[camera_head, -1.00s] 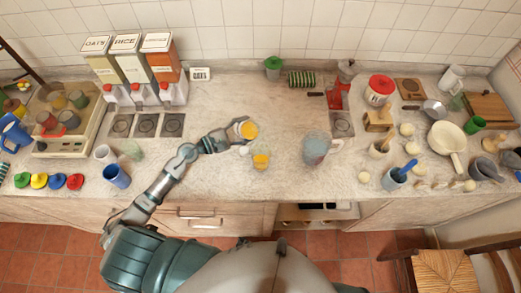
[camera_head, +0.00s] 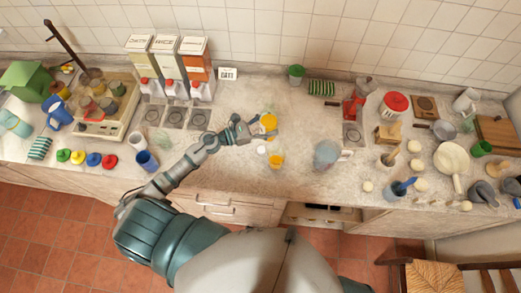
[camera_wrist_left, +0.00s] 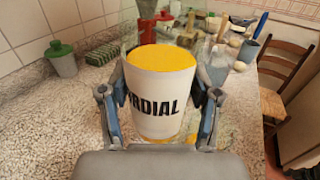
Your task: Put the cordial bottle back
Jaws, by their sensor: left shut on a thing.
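The cordial bottle (camera_wrist_left: 158,95) is a white-labelled cylinder with dark lettering and a yellow top surface. It fills the middle of the left wrist view, between the two fingers of my left gripper (camera_wrist_left: 160,105). In the head view the yellow of the bottle (camera_head: 269,121) shows at the tip of my left gripper (camera_head: 256,128), over the middle of the counter. The gripper is shut on it. I cannot tell whether its base touches the counter. A glass with yellow liquid (camera_head: 276,161) stands just nearer to me, with a small white round thing (camera_head: 262,150) beside it. My right gripper is not in view.
A clear jug (camera_head: 326,154) stands right of the glass. A green-lidded jar (camera_head: 296,73) and a striped roll (camera_head: 321,88) are by the wall. Bare counter lies between.

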